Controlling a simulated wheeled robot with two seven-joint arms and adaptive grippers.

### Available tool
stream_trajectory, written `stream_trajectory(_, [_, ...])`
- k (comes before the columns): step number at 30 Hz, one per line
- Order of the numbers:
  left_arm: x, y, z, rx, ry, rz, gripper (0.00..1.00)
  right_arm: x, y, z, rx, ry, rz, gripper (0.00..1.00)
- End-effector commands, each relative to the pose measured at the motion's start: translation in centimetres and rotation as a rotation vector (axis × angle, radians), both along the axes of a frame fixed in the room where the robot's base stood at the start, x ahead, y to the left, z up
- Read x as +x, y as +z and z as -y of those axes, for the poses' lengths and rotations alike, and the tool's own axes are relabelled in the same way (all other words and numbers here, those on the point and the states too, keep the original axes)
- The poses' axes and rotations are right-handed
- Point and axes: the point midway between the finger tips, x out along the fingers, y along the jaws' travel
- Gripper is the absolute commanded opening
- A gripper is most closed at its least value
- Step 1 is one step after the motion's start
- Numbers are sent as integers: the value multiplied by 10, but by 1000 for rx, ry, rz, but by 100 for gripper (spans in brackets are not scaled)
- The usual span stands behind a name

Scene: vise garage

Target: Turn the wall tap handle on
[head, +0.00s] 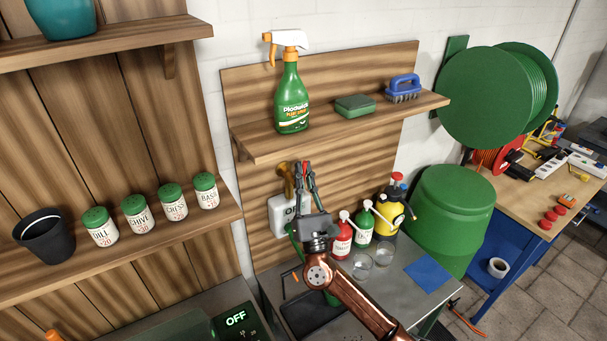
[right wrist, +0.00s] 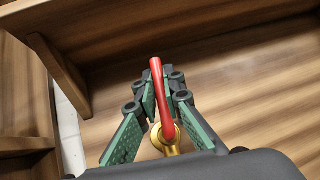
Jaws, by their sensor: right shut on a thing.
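The wall tap has a brass body (head: 284,171) against the wooden back panel, below the shelf. Its red lever handle (right wrist: 157,88) shows in the right wrist view, rising from the brass hub (right wrist: 171,138) with a slight lean to the left. My right gripper (head: 304,172) is at the tap, seen from behind in the head view. In the right wrist view its green-padded fingers (right wrist: 160,94) stand on both sides of the red handle and are shut on it. The tap's spout is mostly hidden. My left gripper is not in view.
A wooden shelf (head: 340,123) with a green spray bottle (head: 291,98), sponge (head: 355,105) and blue brush (head: 403,88) juts out just above. Below, red (head: 341,238), green (head: 364,224) and yellow (head: 388,218) bottles and glasses stand on the grey bench (head: 385,300).

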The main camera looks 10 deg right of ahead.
Motion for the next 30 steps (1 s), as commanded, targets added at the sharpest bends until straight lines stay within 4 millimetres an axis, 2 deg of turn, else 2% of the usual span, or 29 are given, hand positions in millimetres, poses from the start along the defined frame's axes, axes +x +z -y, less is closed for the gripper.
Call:
stream_trajectory(1, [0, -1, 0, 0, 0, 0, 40, 1, -8, -3, -5, 4, -13, 0])
stream_trajectory(7, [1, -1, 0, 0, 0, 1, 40, 1, -8, -3, -5, 4, -13, 0])
stream_trajectory(8, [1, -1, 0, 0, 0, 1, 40, 1, -8, -3, -3, 4, -13, 9])
stream_trajectory(16, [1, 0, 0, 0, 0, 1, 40, 1, -4, -2, -1, 2, -7, 26])
stream_trajectory(25, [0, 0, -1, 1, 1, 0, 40, -1, -4, -1, 0, 1, -4, 26])
stream_trajectory(30, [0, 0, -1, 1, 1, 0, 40, -15, -18, -1, 1, 1, -6, 26])
